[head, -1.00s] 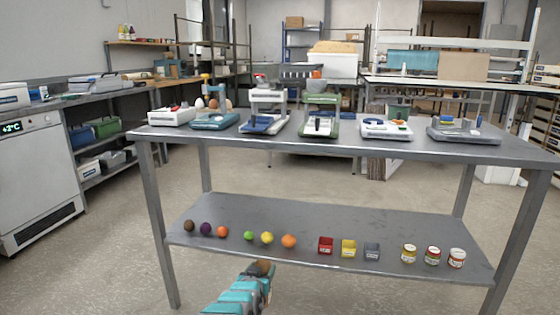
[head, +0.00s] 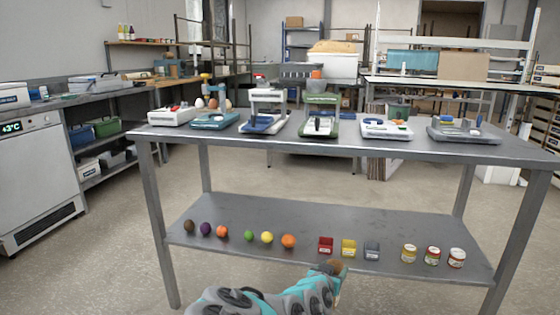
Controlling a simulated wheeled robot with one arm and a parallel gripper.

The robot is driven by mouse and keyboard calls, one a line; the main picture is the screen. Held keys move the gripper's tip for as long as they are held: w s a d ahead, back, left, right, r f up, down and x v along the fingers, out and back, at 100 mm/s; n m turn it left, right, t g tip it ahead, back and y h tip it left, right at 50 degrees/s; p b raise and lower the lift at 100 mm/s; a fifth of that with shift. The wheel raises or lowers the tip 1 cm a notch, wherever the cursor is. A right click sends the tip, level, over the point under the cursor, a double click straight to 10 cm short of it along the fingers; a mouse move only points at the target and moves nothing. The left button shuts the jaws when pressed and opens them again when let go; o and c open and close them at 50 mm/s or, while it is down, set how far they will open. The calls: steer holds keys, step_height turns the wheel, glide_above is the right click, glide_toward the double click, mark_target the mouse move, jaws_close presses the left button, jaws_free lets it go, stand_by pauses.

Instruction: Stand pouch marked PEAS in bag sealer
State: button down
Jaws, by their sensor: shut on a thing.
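My gripper (head: 326,272) is low in front of the table, at the front edge of the lower shelf. It is shut on a small brown thing (head: 337,268), likely a kraft pouch, mostly hidden by my arm. No PEAS marking can be read on it. Several devices stand in a row on the tabletop. Two have upright frames, a blue and white one (head: 267,107) and a green and white one (head: 320,115). I cannot tell which device is the bag sealer.
The grey table (head: 240,140) also carries a white-red device (head: 172,116), a teal one (head: 214,120), a white one with a blue disc (head: 386,130) and a grey one (head: 463,131). Its lower shelf (head: 330,222) holds round produce, small bins and jars (head: 433,255).

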step_height(320, 180, up, 12)
steer(key=w+n+t+y, duration=0.1)
steer(key=w+n+y, duration=0.1)
stand_by(0.9)
